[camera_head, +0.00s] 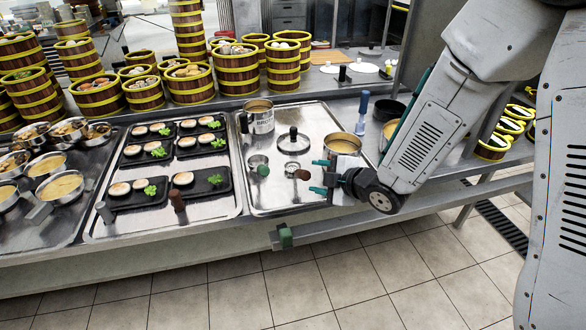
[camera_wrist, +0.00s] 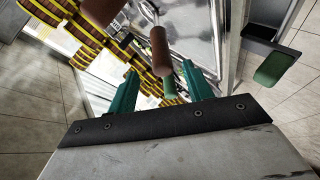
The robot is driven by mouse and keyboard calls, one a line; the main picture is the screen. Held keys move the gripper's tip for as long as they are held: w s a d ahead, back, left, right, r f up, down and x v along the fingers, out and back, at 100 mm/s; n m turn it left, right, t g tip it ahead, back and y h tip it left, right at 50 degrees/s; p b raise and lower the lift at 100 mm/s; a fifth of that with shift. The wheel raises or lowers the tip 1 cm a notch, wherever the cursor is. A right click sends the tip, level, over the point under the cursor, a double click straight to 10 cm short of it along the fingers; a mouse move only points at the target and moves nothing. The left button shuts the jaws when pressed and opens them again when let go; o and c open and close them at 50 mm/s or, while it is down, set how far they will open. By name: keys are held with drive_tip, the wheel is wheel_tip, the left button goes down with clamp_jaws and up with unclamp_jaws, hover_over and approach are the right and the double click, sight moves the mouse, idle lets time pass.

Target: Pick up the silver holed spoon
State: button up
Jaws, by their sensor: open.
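Two silver utensils stand handle-up on the right-hand metal tray (camera_head: 262,205). One has a green handle (camera_head: 263,171), the other a brown handle (camera_head: 303,175). Their bowls are too small to show holes, so I cannot tell which is the holed spoon. My gripper (camera_head: 319,177) is open and empty, its teal fingers pointing left close beside the brown handle. In the wrist view, my gripper (camera_wrist: 160,88) has a green handle (camera_wrist: 171,88) showing between its fingers and a brown handle (camera_wrist: 160,48) just beyond. I cannot tell whether either handle touches a finger.
A steel pot (camera_head: 257,117), a lid with a black knob (camera_head: 293,142) and a pot of yellow liquid (camera_head: 343,144) surround the utensils. Black plates of food (camera_head: 137,194) fill the tray to the left. Steamer baskets (camera_head: 236,72) stand behind. The floor in front is clear.

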sight(296, 174)
drive_tip(key=x, duration=0.7)
drive_tip(key=shift+f, duration=0.2)
clamp_jaws()
